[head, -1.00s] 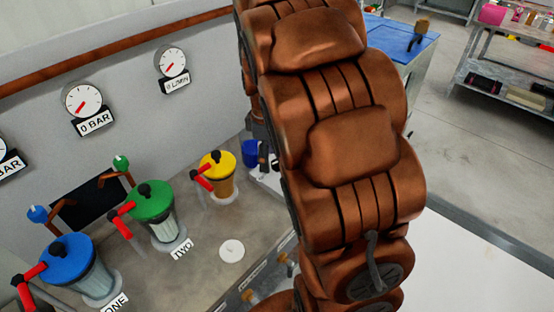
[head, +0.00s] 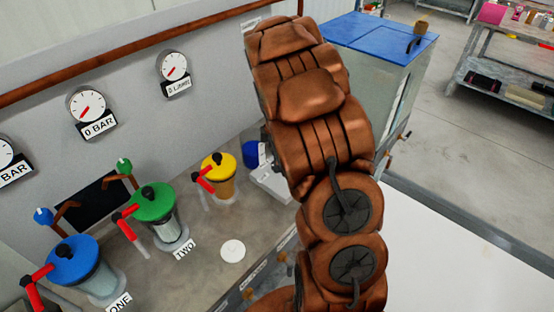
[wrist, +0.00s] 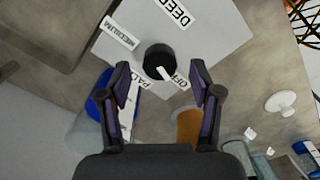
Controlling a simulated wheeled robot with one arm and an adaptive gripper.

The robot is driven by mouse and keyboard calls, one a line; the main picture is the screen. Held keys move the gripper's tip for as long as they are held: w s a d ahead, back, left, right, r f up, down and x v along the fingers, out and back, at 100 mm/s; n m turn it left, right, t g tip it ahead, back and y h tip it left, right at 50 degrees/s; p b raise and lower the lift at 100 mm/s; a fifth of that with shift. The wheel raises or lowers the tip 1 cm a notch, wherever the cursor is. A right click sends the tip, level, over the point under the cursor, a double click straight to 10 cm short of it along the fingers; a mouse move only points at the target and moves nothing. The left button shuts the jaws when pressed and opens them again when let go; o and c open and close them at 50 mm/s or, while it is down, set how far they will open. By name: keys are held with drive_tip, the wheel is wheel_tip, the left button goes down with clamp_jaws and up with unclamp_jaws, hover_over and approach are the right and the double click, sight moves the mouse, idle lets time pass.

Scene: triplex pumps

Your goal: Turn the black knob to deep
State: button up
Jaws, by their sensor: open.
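The black knob (wrist: 159,57) stands on a light square plate (wrist: 215,38) in the wrist view. Its white pointer mark points toward the OFF label (wrist: 177,77). The DEEP label (wrist: 172,12) is at the top and the MEDIUM label (wrist: 118,32) at upper left. Another label (wrist: 135,80), partly covered by a finger, lies at lower left. My gripper (wrist: 160,76) is open and empty, with its fingertips on either side just below the knob. I cannot tell the height gap. In the head view my arm hides the gripper and knob; part of the plate (head: 270,184) shows.
A blue-lidded filter (head: 72,262), a green-lidded one (head: 154,203) and a yellow-lidded one (head: 219,166) stand left of my arm, with red handles. Gauges (head: 86,104) hang on the wall behind. A blue-topped tank (head: 380,40) stands beyond my arm.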

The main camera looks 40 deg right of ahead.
drive_tip(key=shift+f, duration=0.9)
drive_tip(key=c, duration=1.1)
